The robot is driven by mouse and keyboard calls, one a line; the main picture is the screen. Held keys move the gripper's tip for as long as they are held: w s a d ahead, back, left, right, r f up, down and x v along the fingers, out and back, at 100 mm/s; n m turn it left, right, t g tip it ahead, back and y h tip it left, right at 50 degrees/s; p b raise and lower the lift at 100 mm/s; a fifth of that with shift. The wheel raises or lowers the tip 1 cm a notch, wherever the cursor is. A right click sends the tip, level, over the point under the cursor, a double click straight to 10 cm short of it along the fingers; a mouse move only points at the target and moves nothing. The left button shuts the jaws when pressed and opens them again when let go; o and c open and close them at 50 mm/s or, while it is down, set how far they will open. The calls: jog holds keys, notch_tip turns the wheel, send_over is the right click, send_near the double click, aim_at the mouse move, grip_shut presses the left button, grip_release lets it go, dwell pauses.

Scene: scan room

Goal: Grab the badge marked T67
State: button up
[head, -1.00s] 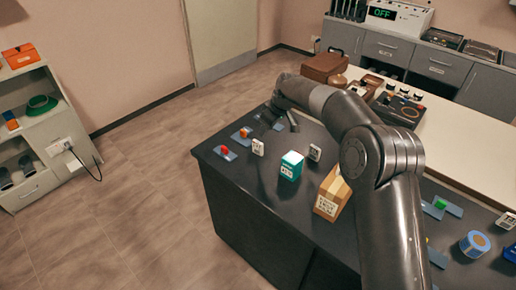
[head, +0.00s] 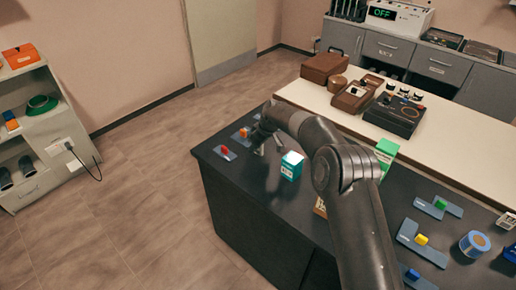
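My gripper (head: 270,147) is low over the far left part of the dark counter (head: 245,192), left of a teal and white box (head: 291,166). Its two fingers show apart, pointing down. The small white badge that stood at this spot is not clearly visible now; the gripper covers its place, and I cannot tell whether it is between the fingers. A second white badge is hidden behind my arm. Another white tag (head: 507,221) lies at the right edge. I cannot read T67 on anything.
A red button block (head: 225,150) is left of the gripper. A green and white box (head: 386,152), blocks with yellow (head: 421,240) and green tops, and a blue roll (head: 474,244) are on the right. A pale bench (head: 450,140) stands behind.

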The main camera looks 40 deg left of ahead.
jog(key=shift+f, duration=0.2)
grip_shut()
jog(key=shift+r, duration=0.1)
dwell(0.4)
